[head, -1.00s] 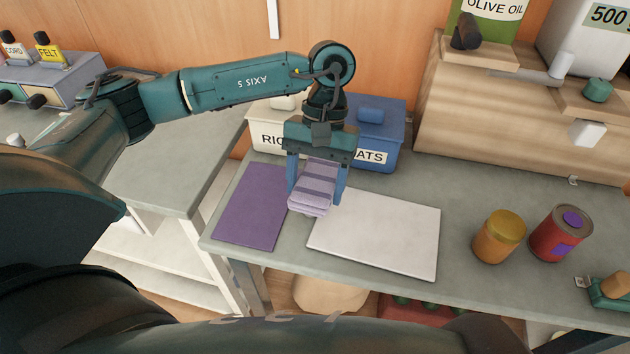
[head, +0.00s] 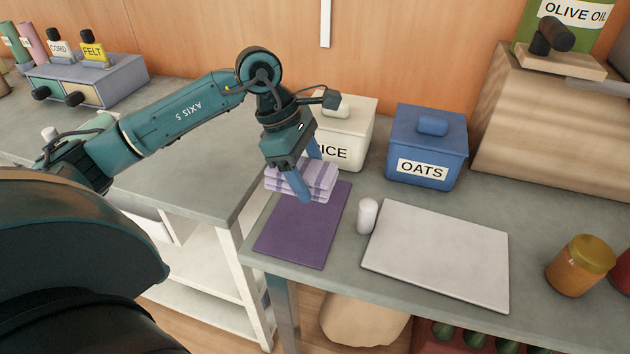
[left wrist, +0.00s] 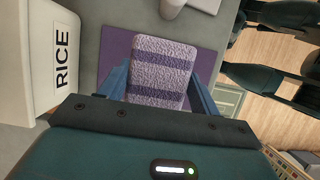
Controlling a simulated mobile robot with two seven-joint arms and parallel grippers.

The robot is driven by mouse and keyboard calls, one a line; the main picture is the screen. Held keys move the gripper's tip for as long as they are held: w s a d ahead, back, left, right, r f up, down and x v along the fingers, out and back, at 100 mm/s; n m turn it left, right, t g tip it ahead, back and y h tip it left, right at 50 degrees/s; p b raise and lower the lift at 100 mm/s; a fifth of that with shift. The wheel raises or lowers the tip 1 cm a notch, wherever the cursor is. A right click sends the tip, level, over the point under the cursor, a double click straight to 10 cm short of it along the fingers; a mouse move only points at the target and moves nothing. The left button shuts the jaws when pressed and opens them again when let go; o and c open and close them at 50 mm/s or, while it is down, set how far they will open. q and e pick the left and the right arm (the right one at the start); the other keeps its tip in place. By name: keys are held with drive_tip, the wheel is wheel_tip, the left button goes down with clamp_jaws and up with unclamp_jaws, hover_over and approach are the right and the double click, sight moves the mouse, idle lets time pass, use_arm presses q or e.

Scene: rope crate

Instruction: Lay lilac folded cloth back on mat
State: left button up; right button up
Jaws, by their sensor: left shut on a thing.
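The lilac folded cloth (head: 318,178) has darker purple stripes and is held between the blue fingers of my left gripper (head: 305,172). It is over the far end of the purple mat (head: 300,232); I cannot tell whether it touches the mat. In the left wrist view the cloth (left wrist: 160,70) lies between the two fingers, with the mat (left wrist: 118,45) showing behind it. My right gripper is not in view.
The white rice bin (head: 347,128) stands just behind the mat, close to my left gripper. The blue oats bin (head: 428,145) is to its right. A small white rounded object (head: 367,216) and a white board (head: 440,252) lie right of the mat.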

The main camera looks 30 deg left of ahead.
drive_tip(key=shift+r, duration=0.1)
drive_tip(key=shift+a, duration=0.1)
use_arm(q)
drive_tip(key=shift+a, duration=0.1)
drive_tip(key=shift+f+b, duration=0.55)
drive_tip(key=shift+b, duration=0.05)
drive_tip(key=shift+f+b, duration=0.35)
wheel_tip(320, 180, down, 4)
drive_tip(key=b, duration=0.3)
drive_tip(key=shift+r, duration=0.2)
drive_tip(key=shift+f+b, duration=0.3)
drive_tip(key=shift+b, duration=0.1)
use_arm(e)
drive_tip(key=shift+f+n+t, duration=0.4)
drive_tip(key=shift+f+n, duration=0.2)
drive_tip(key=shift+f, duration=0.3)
use_arm(q)
drive_tip(key=shift+f, duration=0.25)
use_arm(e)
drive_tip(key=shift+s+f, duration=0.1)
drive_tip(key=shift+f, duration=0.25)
